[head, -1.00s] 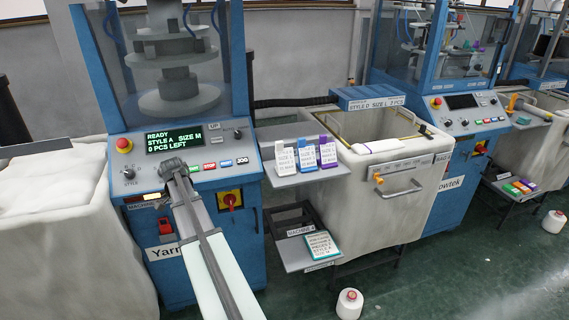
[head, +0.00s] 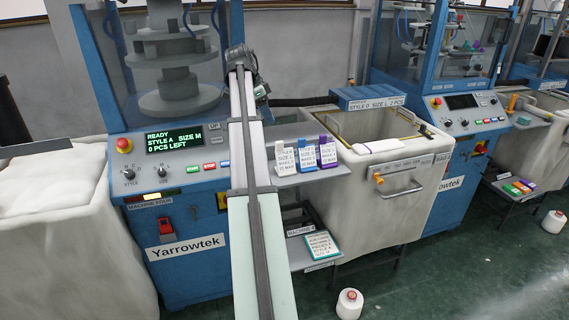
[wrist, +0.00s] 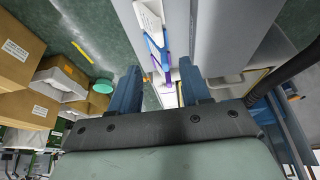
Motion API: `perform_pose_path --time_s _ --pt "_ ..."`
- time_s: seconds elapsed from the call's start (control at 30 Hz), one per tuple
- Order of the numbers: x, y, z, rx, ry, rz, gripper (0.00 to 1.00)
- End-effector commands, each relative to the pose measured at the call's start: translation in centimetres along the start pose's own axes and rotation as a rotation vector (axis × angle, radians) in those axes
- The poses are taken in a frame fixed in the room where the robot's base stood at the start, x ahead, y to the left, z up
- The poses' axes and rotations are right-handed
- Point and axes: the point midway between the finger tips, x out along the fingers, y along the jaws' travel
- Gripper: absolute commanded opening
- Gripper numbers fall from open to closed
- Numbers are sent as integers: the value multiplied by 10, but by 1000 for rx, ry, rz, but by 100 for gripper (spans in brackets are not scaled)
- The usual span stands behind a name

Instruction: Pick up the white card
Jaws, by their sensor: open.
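The white card (head: 286,158) stands upright at the left end of a row of three on a small grey shelf in the head view, left of a blue card (head: 307,155) and a purple-topped card (head: 327,152). In the wrist view the white card (wrist: 148,20) shows near the top edge, partly cut off, with blue and purple cards below it. My gripper (wrist: 160,80) is open, and nothing is visibly held between its blue fingers. In the head view my arm reaches up left of the cards, its end above the shelf and apart from them.
The shelf (head: 300,178) sits between a blue knitting machine (head: 185,235) and a pale fabric bin (head: 385,210). A lower shelf (head: 305,262) holds a green-edged card (head: 322,245). In the wrist view cardboard boxes (wrist: 25,55) are at the left.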

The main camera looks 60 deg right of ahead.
Motion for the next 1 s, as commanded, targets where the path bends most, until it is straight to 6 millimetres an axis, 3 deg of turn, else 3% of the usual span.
perform_pose_path --time_s 0.5,0.87,1.0 --pt "74 1 -2 3 0 1 47" --pt "91 1 -4 3 0 1 47" --pt "106 2 -7 3 0 1 47"
